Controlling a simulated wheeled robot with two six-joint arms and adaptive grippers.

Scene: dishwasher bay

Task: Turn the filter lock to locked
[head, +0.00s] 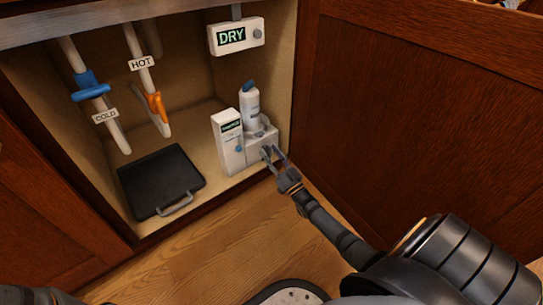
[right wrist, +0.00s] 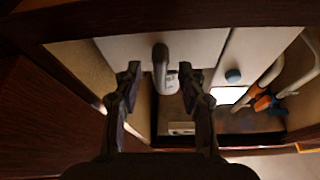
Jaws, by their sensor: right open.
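The white filter unit (head: 261,150) stands at the right front of the cabinet, with a white bottle-shaped canister (head: 251,110) with a blue top at it. In the right wrist view, a grey lever-like handle (right wrist: 160,62) stands out from the unit's pale face (right wrist: 203,47); I take it for the filter lock. My right gripper (head: 271,153) is at the unit's front. Its fingers (right wrist: 158,80) are open, one on each side of the handle, with gaps visible. The fingers hide the handle in the head view. I cannot read any lock marking. My left gripper is out of view.
A narrow white box (head: 230,158) with a small screen and blue knob adjoins the unit. A black tray (head: 160,180) lies on the cabinet floor. Blue (head: 90,88) and orange (head: 156,106) valves hang left. An open wooden door (head: 420,110) stands right. A DRY display (head: 236,37) hangs above.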

